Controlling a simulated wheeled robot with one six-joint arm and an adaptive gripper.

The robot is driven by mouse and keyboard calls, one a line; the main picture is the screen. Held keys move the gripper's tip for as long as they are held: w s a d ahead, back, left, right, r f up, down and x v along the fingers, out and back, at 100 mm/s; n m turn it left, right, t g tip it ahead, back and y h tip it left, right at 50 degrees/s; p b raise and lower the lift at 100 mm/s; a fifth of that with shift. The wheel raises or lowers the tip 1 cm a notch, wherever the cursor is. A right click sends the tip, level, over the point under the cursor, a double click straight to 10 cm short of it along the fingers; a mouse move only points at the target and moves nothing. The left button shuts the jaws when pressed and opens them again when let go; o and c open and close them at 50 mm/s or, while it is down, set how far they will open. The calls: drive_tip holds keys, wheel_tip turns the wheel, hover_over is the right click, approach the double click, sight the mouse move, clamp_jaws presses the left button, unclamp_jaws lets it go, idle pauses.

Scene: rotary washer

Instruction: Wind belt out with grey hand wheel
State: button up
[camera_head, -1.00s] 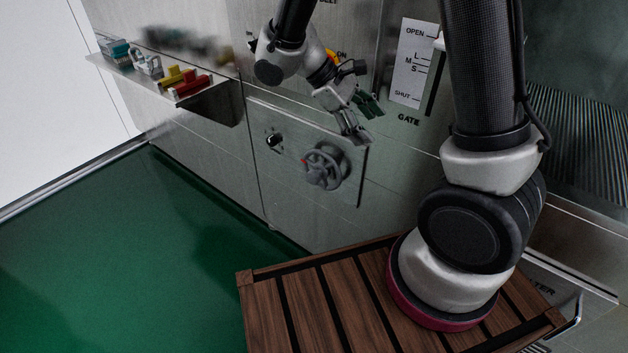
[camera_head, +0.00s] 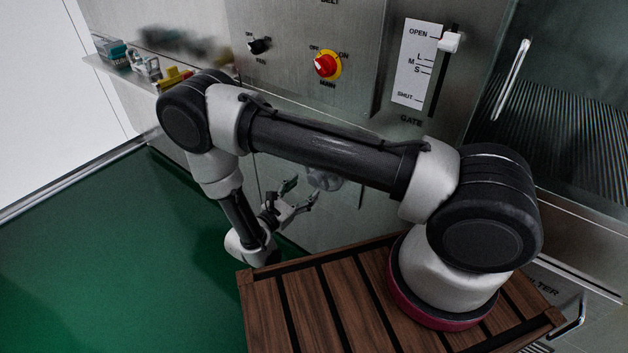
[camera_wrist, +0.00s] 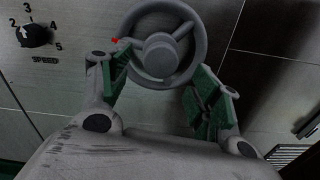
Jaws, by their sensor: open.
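The grey hand wheel (camera_wrist: 157,44) is on the steel panel, seen nearly whole in the wrist view, with a red mark at its left rim. In the head view, my arm hides most of the hand wheel (camera_head: 322,180). My gripper (camera_wrist: 158,90) is open, with green-padded fingers spread below the wheel in the wrist view. The left fingertip overlaps the wheel's lower left rim in the picture; I cannot tell whether it touches. In the head view, my gripper (camera_head: 301,190) points right toward the wheel. No belt can be made out.
A black speed knob (camera_wrist: 35,35) sits left of the wheel. A shelf (camera_head: 125,72) with small items is at upper left. Green floor lies left.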

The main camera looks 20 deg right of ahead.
drive_tip(key=x, duration=0.5)
drive_tip(key=shift+w+d, duration=0.25)
drive_tip(key=shift+d, duration=0.1)
clamp_jaws()
drive_tip(key=shift+n, duration=0.4)
